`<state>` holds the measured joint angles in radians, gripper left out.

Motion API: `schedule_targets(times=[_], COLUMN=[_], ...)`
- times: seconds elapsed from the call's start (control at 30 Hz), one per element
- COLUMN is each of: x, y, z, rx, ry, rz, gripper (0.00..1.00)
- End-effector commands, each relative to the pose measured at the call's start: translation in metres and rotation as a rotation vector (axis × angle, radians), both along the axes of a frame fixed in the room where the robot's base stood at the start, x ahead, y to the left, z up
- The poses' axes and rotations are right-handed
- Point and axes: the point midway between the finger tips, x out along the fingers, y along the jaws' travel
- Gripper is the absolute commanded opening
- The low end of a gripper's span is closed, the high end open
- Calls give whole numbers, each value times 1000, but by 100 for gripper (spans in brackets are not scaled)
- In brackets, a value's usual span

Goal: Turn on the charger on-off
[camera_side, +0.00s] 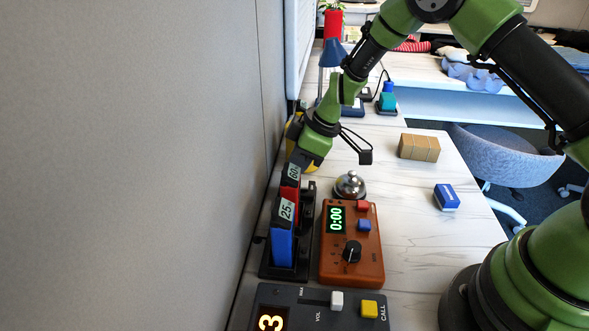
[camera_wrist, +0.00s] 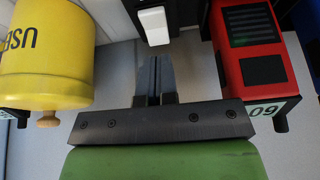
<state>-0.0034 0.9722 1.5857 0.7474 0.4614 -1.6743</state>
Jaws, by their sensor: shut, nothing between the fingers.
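The charger is a black base (camera_side: 263,270) along the wall on the left in the side view. It holds a blue battery marked 25 (camera_side: 282,247) and a red battery marked 60 (camera_side: 289,192). The red battery also shows at the right of the wrist view (camera_wrist: 255,55). A white switch (camera_wrist: 153,25) sits on a black housing at the top middle of the wrist view; its on or off position is unclear. My gripper (camera_wrist: 155,65) is shut and empty, its fingertips just below the switch in that picture. Whether they touch it I cannot tell. The side view hides the fingertips.
An orange timer reading 0:00 (camera_side: 372,260), a bell (camera_side: 350,186), a dark call box (camera_side: 290,295), a cardboard block (camera_side: 419,148) and a blue-white block (camera_side: 446,197) are on the table. The wall is close at left.

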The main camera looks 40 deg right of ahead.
Motion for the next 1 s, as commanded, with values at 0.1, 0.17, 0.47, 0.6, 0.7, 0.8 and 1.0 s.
schedule_targets(times=[0.1, 0.17, 0.47, 0.6, 0.7, 0.8, 1.0], x=[3, 4, 6, 6, 8, 9, 7], y=[4, 5, 6, 6, 8, 9, 8], z=[-14, -18, -22, -23, -28, -29, -29], rx=[1, 0, 0, 0, 1, 0, -1], ry=[2, 1, 0, 0, 1, 0, 2], rz=[1, 1, 1, 1, 0, 0, 0], gripper=[0, 0, 0, 0, 0, 0, 0])
